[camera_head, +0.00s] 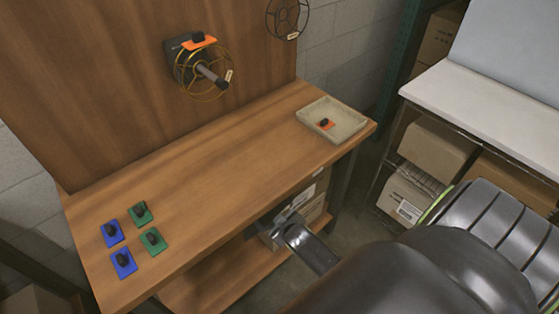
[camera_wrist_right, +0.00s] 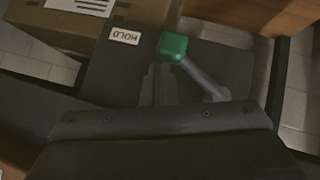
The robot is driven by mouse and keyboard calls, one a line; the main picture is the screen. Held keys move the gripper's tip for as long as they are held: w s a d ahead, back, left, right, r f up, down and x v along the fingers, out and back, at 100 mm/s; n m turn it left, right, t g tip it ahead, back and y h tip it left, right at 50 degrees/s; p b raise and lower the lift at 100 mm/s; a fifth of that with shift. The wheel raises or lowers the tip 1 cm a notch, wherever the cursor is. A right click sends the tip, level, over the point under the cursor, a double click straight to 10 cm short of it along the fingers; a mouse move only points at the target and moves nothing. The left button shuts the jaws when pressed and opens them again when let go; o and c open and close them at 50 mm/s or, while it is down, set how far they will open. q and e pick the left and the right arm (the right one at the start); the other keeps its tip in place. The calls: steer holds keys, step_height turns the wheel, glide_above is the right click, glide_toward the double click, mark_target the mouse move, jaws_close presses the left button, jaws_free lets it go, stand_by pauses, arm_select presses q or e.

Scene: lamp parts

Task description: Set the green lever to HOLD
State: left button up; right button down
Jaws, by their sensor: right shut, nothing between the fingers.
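The green lever knob (camera_wrist_right: 173,47) shows in the right wrist view on a grey rod (camera_wrist_right: 205,80) that slants down to the right. A white HOLD label (camera_wrist_right: 125,36), upside down in this view, sits on a dark panel (camera_wrist_right: 110,72) just left of the knob. My right gripper (camera_wrist_right: 160,75) is shut and empty, with its fingertips just below the knob; I cannot tell whether they touch it. In the head view my right arm reaches to the table's front edge, and its gripper (camera_head: 278,216) hides most of the lever area. My left gripper is not in view.
The wooden workbench (camera_head: 200,165) holds blue and green plates with black knobs (camera_head: 123,262) and a beige tray (camera_head: 332,119) with an orange part. A wire ring fixture (camera_head: 205,75) is on the back board. Cardboard boxes (camera_wrist_right: 75,25) stand beneath the bench.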

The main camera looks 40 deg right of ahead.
steer(key=shift+s+f, duration=0.1)
steer(key=shift+f, duration=0.05)
steer(key=shift+r+p, duration=0.45)
steer(key=shift+p, duration=0.05)
step_height(320, 180, up, 4)
steer(key=p, duration=0.3)
steer(key=shift+f, duration=0.25)
steer(key=d+v, duration=0.1)
steer(key=v, duration=0.8)
steer(key=shift+d+r+p, duration=0.45)
steer(key=shift+d, duration=0.2)
steer(key=shift+s, duration=0.2)
steer(key=s+a+f+m+g+y, duration=0.15)
steer(key=s+f+g, duration=0.45)
steer(key=s+f, duration=1.7)
steer(key=s+a+f+m+g, duration=0.1)
steer(key=s+f, duration=0.3)
steer(key=s, duration=0.6)
steer(key=shift+s+a+f+m+g+b, duration=0.2)
steer(key=shift+f+m+g+b, duration=0.2)
steer(key=shift+g, duration=0.2)
